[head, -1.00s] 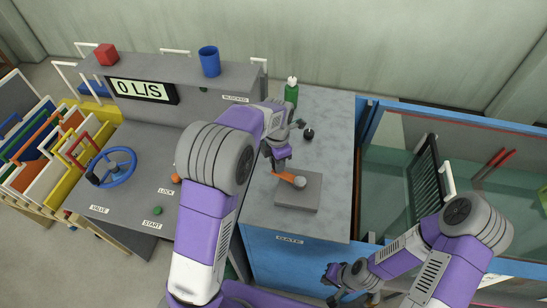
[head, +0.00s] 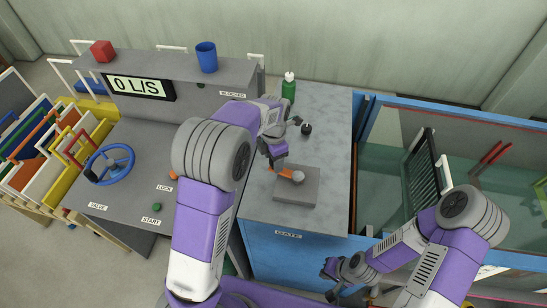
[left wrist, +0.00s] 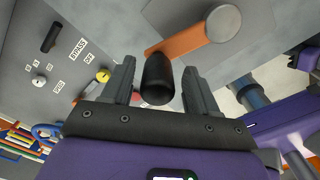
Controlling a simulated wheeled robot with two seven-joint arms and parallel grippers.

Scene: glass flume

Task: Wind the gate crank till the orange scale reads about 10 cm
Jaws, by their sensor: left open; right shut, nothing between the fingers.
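The gate crank has an orange arm (head: 285,173) and a round grey hub (head: 298,177) on a grey block (head: 296,194). In the left wrist view, the orange arm (left wrist: 180,41) runs from the hub (left wrist: 223,23) to a black handle (left wrist: 158,80). My left gripper (head: 272,162) is over the crank's left end. In the wrist view its open fingers (left wrist: 157,95) stand on either side of the black handle, with gaps showing. My right gripper (head: 335,285) is shut and empty, low in front of the blue cabinet. I cannot make out the orange scale.
The glass flume (head: 490,140) with a dark barred panel (head: 424,175) lies right of the bench. A green bottle (head: 288,90) and a black knob (head: 306,129) stand on the bench. A blue valve wheel (head: 110,163) and a "0 L/S" display (head: 139,87) are to the left.

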